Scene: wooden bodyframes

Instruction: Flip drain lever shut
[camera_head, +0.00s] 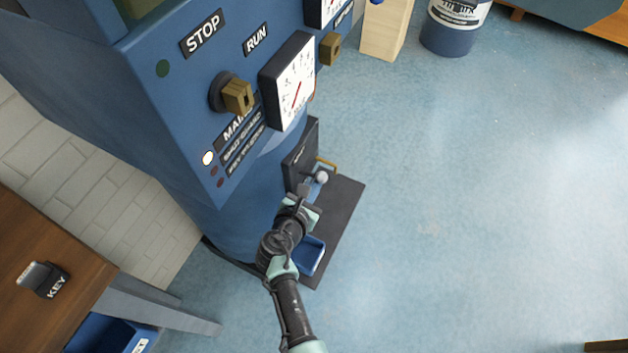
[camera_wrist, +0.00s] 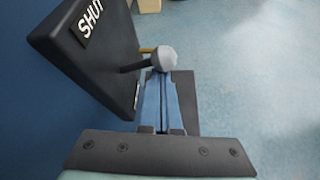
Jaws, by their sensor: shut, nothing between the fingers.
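The drain lever has a pale grey ball knob (camera_wrist: 161,57) on a short dark stem, standing out from the side of a dark panel (camera_wrist: 100,50) marked SHUT. The knob also shows in the head view (camera_head: 321,177), low on the blue machine. My gripper (camera_wrist: 160,78) is shut and empty. Its blue fingers point at the knob, with the tips just below it in the wrist view; I cannot tell whether they touch it. In the head view my gripper (camera_head: 306,188) is beside the panel, close to the knob.
A brass-coloured bar (camera_head: 327,163) is just behind the knob. A dark mat (camera_head: 345,205) and a blue tray (camera_head: 311,256) lie below. The blue machine (camera_head: 180,130) rises at the left, with a brown knob (camera_head: 238,97) and a gauge (camera_head: 290,82).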

